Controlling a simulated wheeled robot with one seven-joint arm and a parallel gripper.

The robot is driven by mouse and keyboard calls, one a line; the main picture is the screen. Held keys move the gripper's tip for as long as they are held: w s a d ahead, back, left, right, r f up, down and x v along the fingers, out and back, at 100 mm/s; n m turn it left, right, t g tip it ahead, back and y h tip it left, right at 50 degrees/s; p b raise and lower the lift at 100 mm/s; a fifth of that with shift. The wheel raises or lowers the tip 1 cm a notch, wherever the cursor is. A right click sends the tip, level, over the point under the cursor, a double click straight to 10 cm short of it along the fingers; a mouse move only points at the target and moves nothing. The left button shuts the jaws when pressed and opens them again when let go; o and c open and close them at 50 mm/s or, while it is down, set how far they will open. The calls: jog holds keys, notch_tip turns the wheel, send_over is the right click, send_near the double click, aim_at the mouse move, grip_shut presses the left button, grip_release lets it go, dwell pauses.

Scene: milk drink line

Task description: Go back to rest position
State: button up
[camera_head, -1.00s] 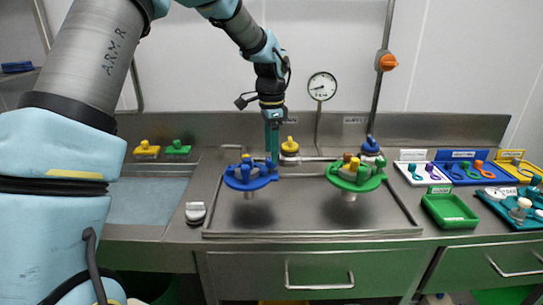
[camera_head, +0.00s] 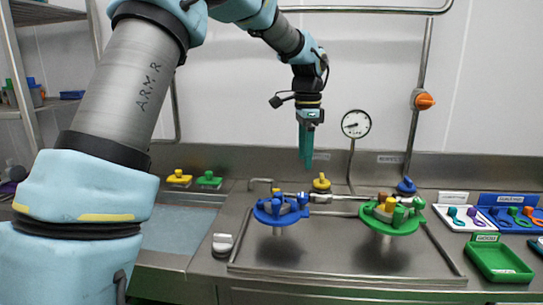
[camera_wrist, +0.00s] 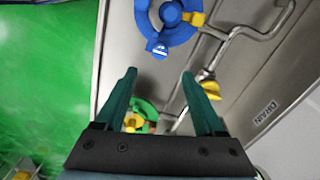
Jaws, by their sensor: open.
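My gripper (camera_head: 306,160) hangs pointing down above the back of the steel sink counter, a little above and right of the blue round holder (camera_head: 268,215). In the wrist view my gripper (camera_wrist: 160,95) shows two green fingers set apart with nothing between them. The blue holder carries several blue pieces and also shows in the wrist view (camera_wrist: 180,32). A green round holder (camera_head: 376,223) with yellow, green and brown pieces stands to its right. My gripper touches neither holder.
A yellow valve knob (camera_head: 321,182) and a blue knob (camera_head: 406,186) stand at the back. A pressure gauge (camera_head: 356,124) rises behind. A green tray (camera_head: 498,264) and a white tool tray (camera_head: 461,217) lie right. A grey-white object (camera_head: 223,244) sits left of the blue holder.

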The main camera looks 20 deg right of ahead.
jog(key=shift+a, duration=0.1)
jog(key=a+f+n, duration=0.3)
jog(key=a+n, duration=0.2)
jog(key=a, duration=0.5)
jog(key=a+f+n, duration=0.2)
jog(key=a+n, duration=0.2)
jog(key=a, duration=0.6)
jog(key=s+a+f+n, duration=0.3)
jog(key=s+a+n, duration=0.2)
jog(key=a, duration=0.3)
jog(key=s+a+f+n+t, duration=0.1)
jog(key=s+a+f+n, duration=0.1)
jog(key=s+a+n, duration=0.3)
jog(key=a, duration=0.3)
jog(key=shift+a+f+t, duration=0.3)
jog(key=shift+a+f, duration=0.05)
jog(key=shift+f, duration=0.05)
jog(key=shift+c, duration=0.4)
